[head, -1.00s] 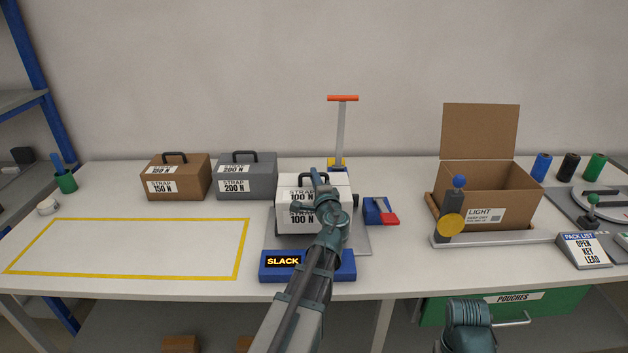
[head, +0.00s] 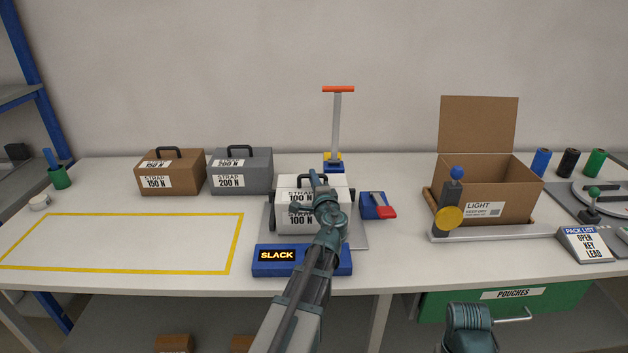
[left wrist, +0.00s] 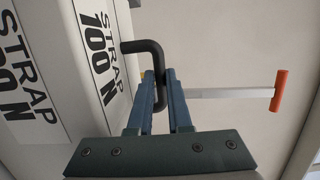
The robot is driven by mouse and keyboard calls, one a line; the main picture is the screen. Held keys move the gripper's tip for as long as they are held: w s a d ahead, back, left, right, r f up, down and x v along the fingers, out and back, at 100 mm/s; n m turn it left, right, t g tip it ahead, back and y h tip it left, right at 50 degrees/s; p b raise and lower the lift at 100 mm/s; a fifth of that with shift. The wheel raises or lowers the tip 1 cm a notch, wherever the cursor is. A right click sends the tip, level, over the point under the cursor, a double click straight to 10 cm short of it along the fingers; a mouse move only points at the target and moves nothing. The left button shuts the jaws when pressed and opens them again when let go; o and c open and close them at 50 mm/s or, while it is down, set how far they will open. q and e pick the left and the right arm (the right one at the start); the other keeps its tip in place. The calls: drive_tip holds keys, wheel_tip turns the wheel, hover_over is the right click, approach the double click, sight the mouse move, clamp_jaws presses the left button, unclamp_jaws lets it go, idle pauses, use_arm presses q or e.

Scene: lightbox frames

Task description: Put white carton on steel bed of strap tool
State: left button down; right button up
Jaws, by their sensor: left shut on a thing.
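The white carton (head: 289,222), marked STRAP 100 N, is over the steel bed (head: 357,238) of the strap tool, roughly upright. Its underside is partly hidden by my arm, so I cannot tell whether it touches the bed. My left gripper (head: 316,180) is at the carton's top, shut on its black handle. In the left wrist view the fingers (left wrist: 160,80) close around the handle (left wrist: 145,46) beside the carton's face (left wrist: 85,60). The strap tool has a blue front block (head: 330,268) reading SLACK and an orange-topped lever (head: 337,120) behind.
A brown carton (head: 185,182) and a grey carton (head: 255,181) stand at left, behind a yellow-outlined empty area (head: 125,215). A blue block with a red paddle (head: 384,211) is close right of the bed. An open cardboard box (head: 515,205) stands farther right.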

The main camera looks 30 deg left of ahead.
drive_tip(key=shift+f, duration=0.1)
use_arm(q)
drive_tip(key=c, duration=0.8)
unclamp_jaws()
drive_tip(key=shift+c, duration=0.2)
drive_tip(key=shift+s+d, duration=0.1)
